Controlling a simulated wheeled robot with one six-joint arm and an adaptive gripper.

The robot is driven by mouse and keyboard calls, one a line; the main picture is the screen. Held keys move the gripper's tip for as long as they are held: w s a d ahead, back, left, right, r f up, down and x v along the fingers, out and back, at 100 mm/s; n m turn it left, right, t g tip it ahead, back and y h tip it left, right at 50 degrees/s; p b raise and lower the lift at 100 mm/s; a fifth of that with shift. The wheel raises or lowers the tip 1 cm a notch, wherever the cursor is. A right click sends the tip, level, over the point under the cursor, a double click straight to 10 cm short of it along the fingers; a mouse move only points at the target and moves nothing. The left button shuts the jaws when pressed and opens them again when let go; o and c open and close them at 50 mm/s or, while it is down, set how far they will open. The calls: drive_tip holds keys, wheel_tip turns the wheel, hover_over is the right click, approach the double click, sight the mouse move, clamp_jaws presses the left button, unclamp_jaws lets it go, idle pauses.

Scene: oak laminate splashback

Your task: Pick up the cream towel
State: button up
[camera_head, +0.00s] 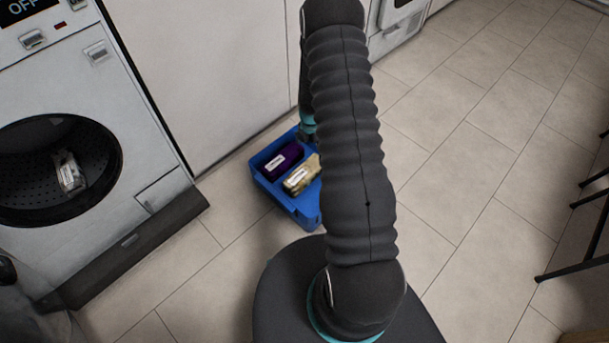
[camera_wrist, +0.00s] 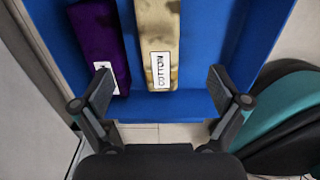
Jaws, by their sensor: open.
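The cream towel (camera_head: 302,175) is a folded, blotchy cream-yellow bundle with a white label, lying in a blue crate (camera_head: 301,212) on the floor. In the wrist view the cream towel (camera_wrist: 160,35) runs up the middle, its label reading "COTTON". My gripper (camera_wrist: 160,88) is open, its two fingers spread on either side of the towel's near end, with nothing between them. I cannot tell the height of the fingertips over it. In the head view my arm hides the gripper's fingers and the right part of the crate.
A purple towel (camera_head: 278,160) with a white label lies beside the cream one, on its left. A washing machine (camera_head: 95,95) with an open drum holding a pale labelled item (camera_head: 70,173) stands at left. Tiled floor (camera_head: 460,150) is clear to the right; dark furniture legs (camera_head: 575,270) stand at the right edge.

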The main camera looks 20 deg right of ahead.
sight(310, 166)
wheel_tip(310, 166, down, 8)
drive_tip(key=shift+w+f, duration=0.1)
drive_tip(key=shift+f, duration=3.1)
drive_tip(key=c, duration=1.4)
